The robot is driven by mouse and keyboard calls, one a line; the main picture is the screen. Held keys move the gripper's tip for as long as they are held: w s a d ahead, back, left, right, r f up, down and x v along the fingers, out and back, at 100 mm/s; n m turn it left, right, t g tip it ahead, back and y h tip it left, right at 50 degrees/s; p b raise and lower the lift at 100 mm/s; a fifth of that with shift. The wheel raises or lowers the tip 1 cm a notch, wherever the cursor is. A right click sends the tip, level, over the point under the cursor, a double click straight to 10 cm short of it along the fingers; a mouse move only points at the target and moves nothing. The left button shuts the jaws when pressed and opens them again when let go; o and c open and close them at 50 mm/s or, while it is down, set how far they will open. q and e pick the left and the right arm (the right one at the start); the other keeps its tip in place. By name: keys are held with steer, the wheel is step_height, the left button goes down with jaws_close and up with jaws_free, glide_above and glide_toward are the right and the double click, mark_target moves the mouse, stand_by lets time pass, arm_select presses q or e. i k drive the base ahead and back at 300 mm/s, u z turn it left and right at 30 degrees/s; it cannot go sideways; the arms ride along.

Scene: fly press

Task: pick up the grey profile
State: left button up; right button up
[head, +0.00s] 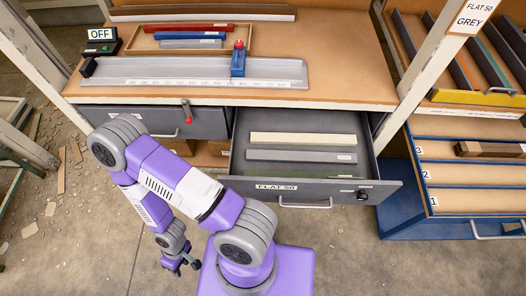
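A grey profile (302,156) with a small white label lies in the open drawer (222,176) marked FLAT 50. It lies between a cream profile (302,138) and a green profile (300,174). My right gripper (184,268) hangs low over the floor at the lower left, outside and left of the drawer. Its dark fingertips look apart, with nothing between them. It is well away from the grey profile. My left gripper is not in view.
A sign (475,14) reads FLAT 50 GREY. On the bench stand a long grey measuring channel with a blue stop (238,60), a tray of profiles (248,42) and an OFF box (102,40). A shut drawer (150,122) is at left. A numbered blue rack (415,222) stands right.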

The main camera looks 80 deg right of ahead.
mark_target(252, 156)
steer(key=i, duration=1.3)
steer(key=z, duration=4.3)
